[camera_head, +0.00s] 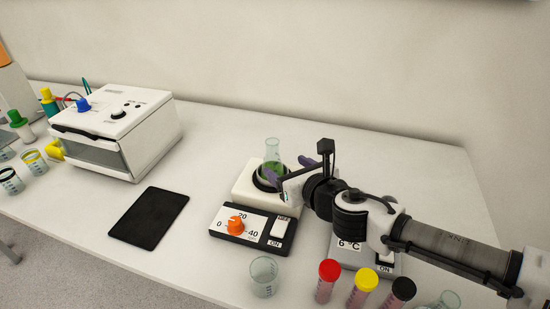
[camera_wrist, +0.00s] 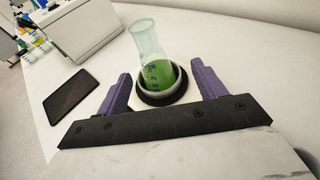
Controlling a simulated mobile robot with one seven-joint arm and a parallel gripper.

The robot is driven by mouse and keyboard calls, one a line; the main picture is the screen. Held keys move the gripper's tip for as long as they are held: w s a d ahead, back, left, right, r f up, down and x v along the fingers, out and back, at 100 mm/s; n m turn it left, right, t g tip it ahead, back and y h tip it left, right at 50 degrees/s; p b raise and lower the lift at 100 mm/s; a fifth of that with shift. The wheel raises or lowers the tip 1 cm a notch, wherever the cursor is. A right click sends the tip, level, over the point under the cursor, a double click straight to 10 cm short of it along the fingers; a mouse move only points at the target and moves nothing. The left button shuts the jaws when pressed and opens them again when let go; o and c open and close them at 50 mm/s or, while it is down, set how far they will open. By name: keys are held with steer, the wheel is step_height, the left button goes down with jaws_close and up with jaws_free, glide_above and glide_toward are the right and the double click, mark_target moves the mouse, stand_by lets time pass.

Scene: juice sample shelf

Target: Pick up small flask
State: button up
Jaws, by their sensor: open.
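The small flask (camera_head: 272,154) is clear glass with green liquid in its lower part. It sits in the dark round holder on top of a white stirrer (camera_head: 245,186) with an orange knob. In the wrist view the flask (camera_wrist: 155,60) stands upright near the middle, with the dark ring around its base. My gripper (camera_head: 293,166) is at the right side of the flask in the head view. In the wrist view my gripper (camera_wrist: 163,82) is open, with one purple finger on each side of the flask. I see gaps between the fingers and the glass, and the gripper is empty.
A white box device (camera_head: 150,130) stands at the back left, with a black pad (camera_head: 149,217) before it. An empty beaker (camera_head: 263,275) and tubes with red (camera_head: 328,270), yellow (camera_head: 366,279) and black (camera_head: 403,289) caps stand at the front. A scale lies under my arm.

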mark_target(276, 165)
steer(key=x, duration=0.1)
steer(key=p+x, duration=0.1)
steer(key=x, duration=0.1)
steer(key=a+p+x, duration=0.1)
steer(key=x, duration=0.1)
steer(key=shift+s+f, duration=0.15)
steer(key=shift+s, duration=0.05)
steer(key=shift+w+a+f, duration=0.25)
steer(key=shift+w+f, duration=0.1)
steer(key=shift+w, duration=0.2)
steer(key=shift+c, duration=0.2)
steer(key=c, duration=1)
steer(key=shift+r+p, duration=0.15)
steer(key=shift+p, duration=0.15)
steer(key=shift+c, duration=0.2)
